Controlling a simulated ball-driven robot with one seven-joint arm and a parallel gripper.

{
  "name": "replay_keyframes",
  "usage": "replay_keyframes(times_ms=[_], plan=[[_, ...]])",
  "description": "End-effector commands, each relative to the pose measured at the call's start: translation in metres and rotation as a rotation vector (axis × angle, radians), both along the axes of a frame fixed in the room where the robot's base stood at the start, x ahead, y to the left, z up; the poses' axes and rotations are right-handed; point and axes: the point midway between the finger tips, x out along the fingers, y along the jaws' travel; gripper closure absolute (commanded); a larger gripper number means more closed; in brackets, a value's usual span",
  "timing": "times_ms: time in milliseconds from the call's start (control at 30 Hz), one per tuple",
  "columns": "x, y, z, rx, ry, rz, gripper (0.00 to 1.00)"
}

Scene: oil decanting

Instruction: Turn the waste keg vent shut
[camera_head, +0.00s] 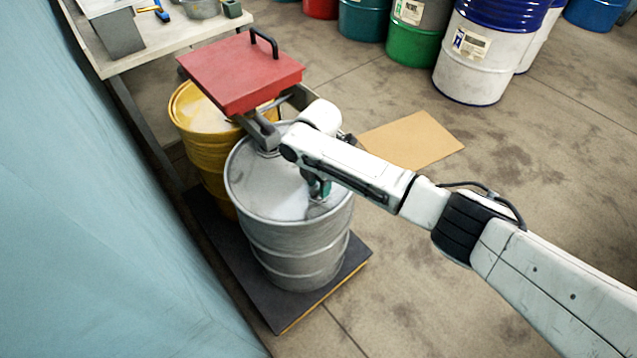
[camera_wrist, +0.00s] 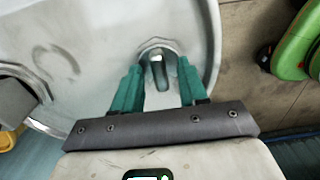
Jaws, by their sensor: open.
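A grey metal keg (camera_head: 296,250) stands upright on a dark platform, with my arm reaching over its lid. In the wrist view its pale, scuffed lid (camera_wrist: 85,30) fills the left and middle. The vent (camera_wrist: 158,62), a small light metal piece in a raised round seat near the lid's rim, lies between my fingers. My gripper (camera_wrist: 159,72) is open, with one green finger on each side of the vent. I cannot tell whether the fingers touch it. In the head view my gripper (camera_head: 319,190) is at the lid's right side, and my arm hides the vent.
A red hinged lid with a black handle (camera_head: 240,70) sits above a yellow drum (camera_head: 203,150), beside the keg. The dark platform (camera_head: 240,265) has a yellow edge. A workbench (camera_head: 160,38) stands upper left; several drums stand behind. Cardboard (camera_head: 415,140) lies on open floor.

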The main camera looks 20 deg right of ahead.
Motion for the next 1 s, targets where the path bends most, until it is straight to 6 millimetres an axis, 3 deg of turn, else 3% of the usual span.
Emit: replay_keyframes(times_ms=[300, 733, 1000], plan=[[0.0, 0.0002, -0.002, 0.0, -0.001, 0.0, 0.58], [0.0, 0.0002, -0.0018, 0.0, 0.0, 0.0, 1.0], [-0.0002, 0.0003, -0.0017, 0.001, 0.0, -0.003, 1.0]])
